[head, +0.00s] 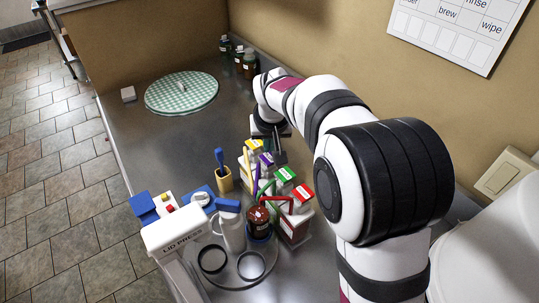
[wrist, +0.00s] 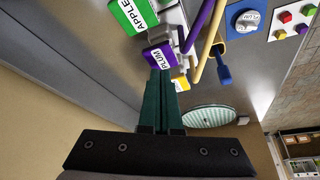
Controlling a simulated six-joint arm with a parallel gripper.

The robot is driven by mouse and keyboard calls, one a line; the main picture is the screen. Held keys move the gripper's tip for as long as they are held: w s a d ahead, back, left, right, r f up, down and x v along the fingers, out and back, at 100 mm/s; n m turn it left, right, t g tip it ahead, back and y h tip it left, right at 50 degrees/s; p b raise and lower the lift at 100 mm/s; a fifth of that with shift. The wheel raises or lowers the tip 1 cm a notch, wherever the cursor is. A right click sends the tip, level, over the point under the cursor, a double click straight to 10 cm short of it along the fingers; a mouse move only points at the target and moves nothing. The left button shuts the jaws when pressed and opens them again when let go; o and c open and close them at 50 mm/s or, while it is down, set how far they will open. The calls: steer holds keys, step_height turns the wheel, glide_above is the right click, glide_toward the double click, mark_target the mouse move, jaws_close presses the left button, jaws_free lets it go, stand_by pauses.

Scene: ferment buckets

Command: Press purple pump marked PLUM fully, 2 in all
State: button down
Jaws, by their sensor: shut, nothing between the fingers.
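The purple pump (wrist: 158,55) marked PLUM stands in a row of pump bottles, between the green APPLE pump (wrist: 136,14) and a yellow-topped one (wrist: 180,84). In the head view the purple pump top (head: 266,160) is partly hidden by its neighbours and my gripper. Its purple spout (wrist: 200,25) reaches out to the side. My gripper (wrist: 159,74) is shut and empty, its dark green fingertips right at the edge of the PLUM top in the wrist view. I cannot tell whether they touch it. In the head view my gripper (head: 279,157) is beside the pump row.
A red-topped pump (head: 301,192) stands at the near end. A wooden cup (head: 223,180) with a blue-handled tool, a white jug (head: 232,230) and a dark red jar (head: 260,223) stand close.

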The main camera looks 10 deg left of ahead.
step_height(320, 180, up, 6)
stand_by(0.4)
steer(key=s+d+m+g, duration=0.25)
steer(key=s+d, duration=0.45)
steer(key=s, duration=0.4)
steer(key=s+d+m+g, duration=0.1)
steer(key=s+d+m, duration=0.2)
steer(key=s+d, duration=0.6)
steer(key=s+f+m+g, duration=0.1)
steer(key=s+f+m, duration=0.2)
steer(key=s, duration=1.2)
steer(key=shift+a+f+y, duration=0.25)
steer(key=shift+f+y, duration=0.05)
steer(key=shift+f, duration=0.5)
